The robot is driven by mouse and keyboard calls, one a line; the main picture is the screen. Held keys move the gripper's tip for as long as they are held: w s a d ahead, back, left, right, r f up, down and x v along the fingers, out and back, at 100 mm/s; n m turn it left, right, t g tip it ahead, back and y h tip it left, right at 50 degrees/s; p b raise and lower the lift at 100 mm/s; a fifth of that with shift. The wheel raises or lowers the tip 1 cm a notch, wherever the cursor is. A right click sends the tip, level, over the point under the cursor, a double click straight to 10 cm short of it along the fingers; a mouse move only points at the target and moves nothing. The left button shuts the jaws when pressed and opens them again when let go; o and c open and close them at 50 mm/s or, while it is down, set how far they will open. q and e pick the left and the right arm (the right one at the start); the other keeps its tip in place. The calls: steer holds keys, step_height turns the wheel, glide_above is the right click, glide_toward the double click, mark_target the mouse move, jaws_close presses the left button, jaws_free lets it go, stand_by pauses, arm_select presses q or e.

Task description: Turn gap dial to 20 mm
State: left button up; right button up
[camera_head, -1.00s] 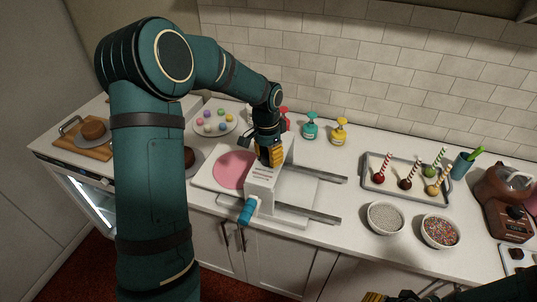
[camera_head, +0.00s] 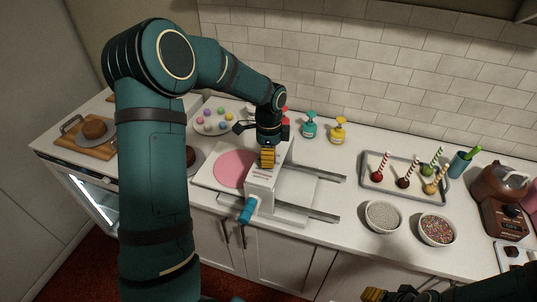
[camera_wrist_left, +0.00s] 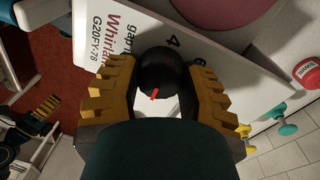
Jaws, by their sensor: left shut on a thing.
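The white dough sheeter housing (camera_head: 262,190) stands on the counter with a teal-blue handle (camera_head: 248,210) at its front. My left gripper (camera_head: 267,158) points down at the top of the housing. In the left wrist view, the black round gap dial (camera_wrist_left: 162,73) with a red pointer mark sits between the yellow fingers of my left gripper (camera_wrist_left: 163,95), which is shut on it. The printed panel (camera_wrist_left: 125,35) shows "gap" and the numbers 4 and 6; the rest of the scale is hidden. My right gripper (camera_head: 385,295) shows only partly at the bottom edge.
A pink round sheet (camera_head: 235,168) lies left of the housing. A tray of cake pops (camera_head: 405,176) and two bowls (camera_head: 382,216) are to the right. Metal rails (camera_head: 310,213) extend right from the housing.

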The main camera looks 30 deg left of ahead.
stand_by(0.4)
arm_select(q)
steer(key=o, duration=1.2)
steer(key=shift+d, duration=0.1)
steer(key=shift+o, duration=0.2)
step_height(320, 180, up, 12)
steer(key=shift+w+a, duration=0.2)
steer(key=shift+w, duration=0.2)
